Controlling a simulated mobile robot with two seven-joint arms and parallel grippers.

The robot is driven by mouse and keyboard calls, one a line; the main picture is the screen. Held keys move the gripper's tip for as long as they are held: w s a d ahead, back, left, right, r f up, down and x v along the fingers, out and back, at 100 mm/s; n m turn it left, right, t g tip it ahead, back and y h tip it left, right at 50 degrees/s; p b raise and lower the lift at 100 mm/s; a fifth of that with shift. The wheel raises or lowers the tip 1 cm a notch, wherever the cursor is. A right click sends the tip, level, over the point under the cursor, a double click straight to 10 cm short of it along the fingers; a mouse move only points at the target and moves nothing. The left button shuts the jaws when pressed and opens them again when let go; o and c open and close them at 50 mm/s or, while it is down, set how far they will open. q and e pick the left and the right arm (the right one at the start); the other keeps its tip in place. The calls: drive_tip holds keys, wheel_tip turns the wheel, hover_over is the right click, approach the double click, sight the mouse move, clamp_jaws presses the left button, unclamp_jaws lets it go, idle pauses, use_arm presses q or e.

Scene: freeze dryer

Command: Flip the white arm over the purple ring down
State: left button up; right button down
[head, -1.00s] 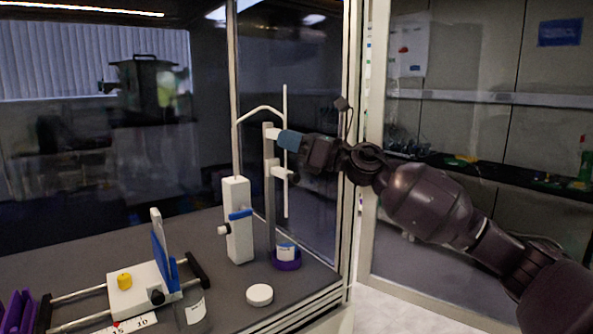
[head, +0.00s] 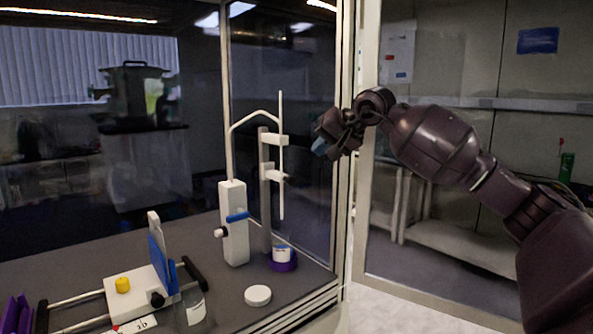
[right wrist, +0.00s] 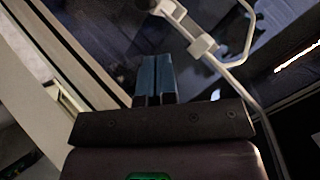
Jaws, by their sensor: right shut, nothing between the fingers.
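The white arms, an upper one (head: 274,139) and a lower one (head: 273,174), stick out to the right from a grey post. A thin white rod (head: 281,200) hangs upright at their ends. The purple ring (head: 283,266) sits on the bench below, around the base of a small white-labelled jar (head: 282,254). My right gripper (head: 320,148) is shut and empty, to the right of the arms and apart from them. Its blue fingers (right wrist: 155,80) are together in the right wrist view, near a white clamp piece (right wrist: 202,47). My left gripper is not in view.
A white pump box (head: 234,225) with a bent tube stands left of the post. A white lid (head: 258,295) lies in front. A white device with a yellow knob (head: 123,285) is at lower left. The enclosure's frame post (head: 346,160) stands by my right arm.

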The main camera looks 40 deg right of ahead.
drive_tip(key=shift+s+d+f+n+g, duration=0.1)
drive_tip(key=shift+s+f+n+g, duration=0.05)
drive_tip(key=shift+n, duration=0.4)
drive_tip(key=shift+s+d+f+n+g, duration=0.1)
drive_tip(key=shift+f+n+g, duration=0.05)
drive_tip(key=shift+n, duration=0.4)
drive_tip(key=p+x, duration=0.1)
drive_tip(key=x, duration=0.9)
drive_tip(key=shift+p, duration=0.3)
drive_tip(key=shift+d+f, duration=0.1)
drive_tip(key=shift+f, duration=0.05)
